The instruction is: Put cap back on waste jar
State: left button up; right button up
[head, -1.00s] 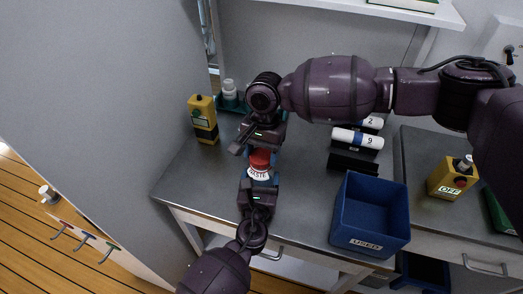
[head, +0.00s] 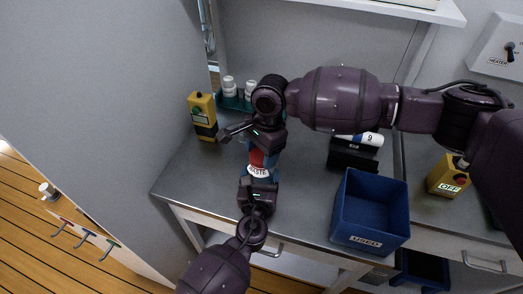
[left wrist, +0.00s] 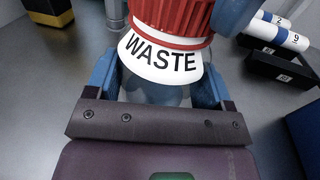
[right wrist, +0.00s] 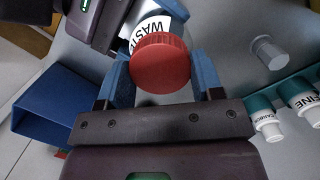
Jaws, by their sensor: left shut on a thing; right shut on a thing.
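The waste jar (head: 257,171) is in the middle of the bench in the head view, with a white WASTE label and a clear body. My left gripper (head: 258,182) is shut on its body from the front; the left wrist view shows the blue fingers on both sides of the jar (left wrist: 155,92). The ribbed red cap (right wrist: 160,63) is on top of the jar, against the label's upper edge. My right gripper (head: 260,152) is shut on the cap, with a finger on each side in the right wrist view. The cap's thread is hidden, so I cannot tell how tight it is.
A blue USED bin (head: 370,212) stands to the right. A dark rack (head: 353,155) with labelled tubes is behind it. A yellow device (head: 202,116) and a teal holder (head: 234,100) with white bottles are at the back left. A yellow OFF box (head: 448,176) is far right.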

jog(key=m+t, duration=0.1)
jog(key=m, duration=0.6)
jog(key=shift+s, duration=0.15)
jog(key=m, duration=0.3)
jog(key=shift+t, duration=0.3)
jog(key=o, duration=0.9)
jog(key=shift+r, duration=2.25)
jog(key=shift+c, duration=0.5)
